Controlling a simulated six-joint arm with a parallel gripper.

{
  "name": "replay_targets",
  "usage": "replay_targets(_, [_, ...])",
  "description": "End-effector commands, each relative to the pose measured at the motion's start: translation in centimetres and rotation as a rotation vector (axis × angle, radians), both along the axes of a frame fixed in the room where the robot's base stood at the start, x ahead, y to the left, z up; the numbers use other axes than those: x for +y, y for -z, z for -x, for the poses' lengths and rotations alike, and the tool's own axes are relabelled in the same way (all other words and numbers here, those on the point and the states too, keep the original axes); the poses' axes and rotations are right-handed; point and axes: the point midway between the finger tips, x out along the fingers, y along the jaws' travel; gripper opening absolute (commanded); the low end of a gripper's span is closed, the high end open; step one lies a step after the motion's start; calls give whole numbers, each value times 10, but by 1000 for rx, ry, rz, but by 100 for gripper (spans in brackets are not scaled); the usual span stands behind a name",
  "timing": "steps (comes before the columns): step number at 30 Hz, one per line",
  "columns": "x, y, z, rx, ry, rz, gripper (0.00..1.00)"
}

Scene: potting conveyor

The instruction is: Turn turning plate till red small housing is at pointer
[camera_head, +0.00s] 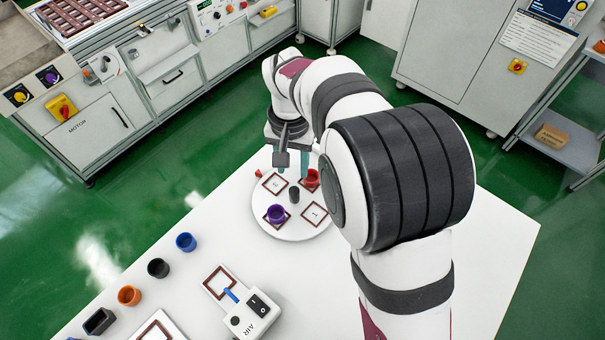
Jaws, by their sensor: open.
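The white round turning plate (283,232) lies on the white table, with brown-framed squares and a dark knob (294,195) at its middle. The red small housing (312,178) stands on the plate's far right side, partly hidden by my arm. A purple housing (276,214) stands on the plate's near left square. A small red piece (258,173) at the plate's far left edge may be the pointer; it is too small to be sure. My gripper (290,165) is open with its teal fingers pointing down over the far part of the plate. Whether it touches anything cannot be told.
Blue (186,242), black (158,268) and orange (129,295) cups stand in a row at the table's left, with a dark square housing (99,321). A switch box marked AIR (251,314) stands near the front. My arm covers the table's right middle.

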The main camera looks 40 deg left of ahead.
Motion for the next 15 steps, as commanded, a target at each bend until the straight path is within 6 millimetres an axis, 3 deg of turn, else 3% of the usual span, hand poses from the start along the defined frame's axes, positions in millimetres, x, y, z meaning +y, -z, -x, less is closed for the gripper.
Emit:
replay_targets(6, [-1, 59, 0, 3, 1, 4, 45])
replay_targets(15, [-1, 104, 0, 1, 2, 0, 45])
